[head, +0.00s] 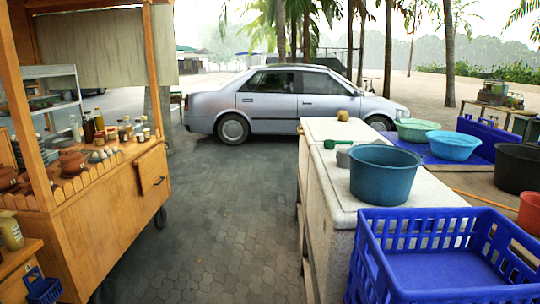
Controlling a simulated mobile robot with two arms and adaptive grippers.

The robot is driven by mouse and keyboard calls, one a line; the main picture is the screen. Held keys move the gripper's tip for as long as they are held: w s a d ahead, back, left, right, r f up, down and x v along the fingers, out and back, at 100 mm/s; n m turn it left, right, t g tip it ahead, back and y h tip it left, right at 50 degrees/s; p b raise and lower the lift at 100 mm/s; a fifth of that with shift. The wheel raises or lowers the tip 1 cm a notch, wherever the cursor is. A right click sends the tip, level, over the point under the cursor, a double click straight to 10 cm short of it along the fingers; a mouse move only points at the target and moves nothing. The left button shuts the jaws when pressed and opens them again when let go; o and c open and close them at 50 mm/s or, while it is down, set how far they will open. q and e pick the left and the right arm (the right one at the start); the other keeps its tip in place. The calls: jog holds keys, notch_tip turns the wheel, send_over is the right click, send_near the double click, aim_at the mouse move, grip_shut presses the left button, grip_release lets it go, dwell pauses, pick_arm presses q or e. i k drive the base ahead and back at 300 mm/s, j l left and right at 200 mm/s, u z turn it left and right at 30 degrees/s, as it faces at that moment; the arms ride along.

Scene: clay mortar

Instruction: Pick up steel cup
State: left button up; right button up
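A small grey metal cup (343,157), which looks like the steel cup, stands on the white counter (325,187). It is just left of and behind a large teal basin (384,172), which seems to hide part of its right side. A green scoop or ladle (331,144) with a long handle lies right behind the cup. Neither of my grippers is in view.
A blue crate (445,275) is at the front right, near the counter's front end. A round yellowish fruit (343,115) sits at the counter's far end. Basins and another crate stand to the right. A wooden food cart (110,205) is on the left. Paved ground (225,220) between is clear; a silver car (290,98) is behind.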

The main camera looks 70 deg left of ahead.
aim_at(343, 160)
jog(key=u, duration=1.65)
jog(key=z, duration=2.75)
jog(key=u, duration=2.7)
jog(key=i+j+z, duration=0.25)
jog(key=z, duration=0.2)
jog(key=i+j+z, duration=0.2)
jog(key=z, duration=0.2)
jog(key=j, duration=0.1)
